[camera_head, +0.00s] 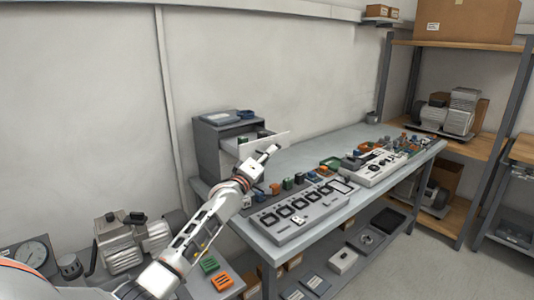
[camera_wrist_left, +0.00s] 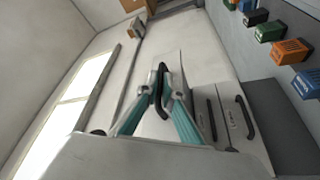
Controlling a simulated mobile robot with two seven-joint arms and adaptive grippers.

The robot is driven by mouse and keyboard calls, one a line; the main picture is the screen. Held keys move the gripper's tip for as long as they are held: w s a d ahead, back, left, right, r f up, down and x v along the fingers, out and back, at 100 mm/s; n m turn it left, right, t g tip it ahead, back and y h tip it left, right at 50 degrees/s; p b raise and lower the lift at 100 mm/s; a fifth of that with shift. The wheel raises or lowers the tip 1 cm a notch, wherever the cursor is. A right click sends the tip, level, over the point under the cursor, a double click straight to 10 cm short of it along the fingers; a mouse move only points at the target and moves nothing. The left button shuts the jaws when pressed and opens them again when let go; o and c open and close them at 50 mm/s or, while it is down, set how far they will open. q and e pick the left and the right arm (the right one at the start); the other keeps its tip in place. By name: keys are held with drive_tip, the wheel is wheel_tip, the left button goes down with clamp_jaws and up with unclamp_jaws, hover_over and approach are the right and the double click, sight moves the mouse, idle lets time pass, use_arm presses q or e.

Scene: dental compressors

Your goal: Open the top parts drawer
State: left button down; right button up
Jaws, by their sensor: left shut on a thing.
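The grey parts drawer cabinet (camera_head: 208,152) stands at the left end of the workbench. Its top drawer (camera_head: 276,139) is pulled out, and dark and green parts show inside it. My left gripper (camera_head: 268,152) is at the front of this drawer. In the left wrist view its teal fingers (camera_wrist_left: 160,98) are shut on the black top drawer handle (camera_wrist_left: 162,78). Lower drawer handles (camera_wrist_left: 246,117) show beside it, and those drawers look shut. My right gripper is in neither view.
The workbench (camera_head: 312,150) carries a grey tray panel (camera_head: 297,219), a second panel (camera_head: 372,168) and several small coloured blocks. A compressor (camera_head: 130,243) stands at the lower left. Shelving (camera_head: 455,144) stands at the right.

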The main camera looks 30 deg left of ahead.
use_arm(q)
drive_tip(key=shift+s+d, duration=0.2)
drive_tip(key=shift+d, duration=0.3)
drive_tip(key=c, duration=2.5)
unclamp_jaws()
drive_tip(key=shift+s+d, duration=0.1)
drive_tip(key=shift+s, duration=0.05)
drive_tip(key=v, duration=1.2)
